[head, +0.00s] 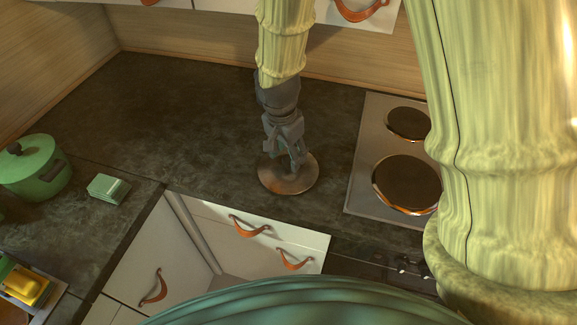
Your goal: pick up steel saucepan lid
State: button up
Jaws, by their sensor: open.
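The steel saucepan lid (272,181) is a round, brownish metal disc lying on the dark countertop, left of the hob. My gripper (296,166) points down directly over the lid, with its fingertips at or just above the middle of it. The jaws are open. The lid's knob is hidden behind the fingers or too small to make out, and I cannot tell whether the fingers touch the lid.
A hob (362,183) with two dark plates is to the right. A green pot (38,172) and a stack of pale green squares (108,188) stand at left. White drawers (300,240) with leather pulls lie below the counter (190,110), which is clear behind left.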

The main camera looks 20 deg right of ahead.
aim_at(288, 159)
jog(key=shift+w+d+f+p, duration=0.15)
jog(key=shift+f+p, duration=0.25)
jog(key=shift+f, duration=1.25)
grip_shut()
